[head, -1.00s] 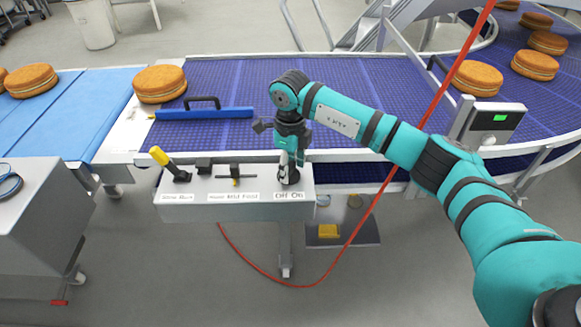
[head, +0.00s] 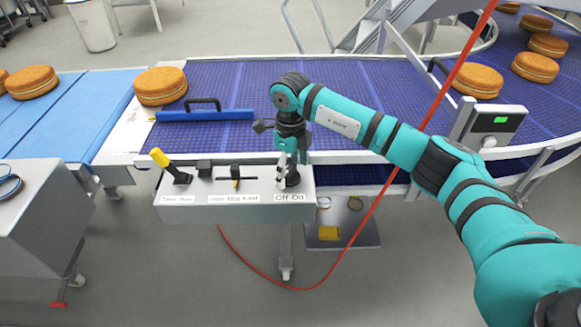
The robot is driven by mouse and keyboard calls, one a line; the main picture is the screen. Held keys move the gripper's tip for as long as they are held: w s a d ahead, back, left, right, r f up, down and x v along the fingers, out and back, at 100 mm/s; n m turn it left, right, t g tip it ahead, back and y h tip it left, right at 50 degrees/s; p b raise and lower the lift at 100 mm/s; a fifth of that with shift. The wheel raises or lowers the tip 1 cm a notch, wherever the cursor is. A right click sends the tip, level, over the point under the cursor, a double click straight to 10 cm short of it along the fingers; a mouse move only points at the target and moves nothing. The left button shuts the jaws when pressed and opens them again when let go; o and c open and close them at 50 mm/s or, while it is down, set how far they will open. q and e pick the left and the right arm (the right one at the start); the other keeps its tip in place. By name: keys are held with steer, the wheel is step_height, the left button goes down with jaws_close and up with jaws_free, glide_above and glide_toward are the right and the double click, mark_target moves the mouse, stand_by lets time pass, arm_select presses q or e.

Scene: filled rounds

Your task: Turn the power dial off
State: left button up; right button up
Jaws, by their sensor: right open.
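The power dial (head: 293,180) is a small dark knob at the right end of a grey control box (head: 235,212), above a white label reading "Off On". My right gripper (head: 287,178) points down at the dial, with its fingers open and close around or beside it. The fingers partly cover the dial, so I cannot tell whether they touch it or which way it points. My left gripper is not in view.
The box also carries a yellow-handled lever (head: 161,158) and a slider (head: 236,174). Behind it runs a blue conveyor (head: 340,90) with round cakes (head: 161,86) and a blue bar (head: 205,114). A red cable (head: 375,205) hangs to the right.

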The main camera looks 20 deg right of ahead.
mark_target(290, 170)
steer(key=shift+r, duration=0.1)
step_height(290, 170, up, 12)
stand_by(0.5)
steer(key=shift+a, duration=0.1)
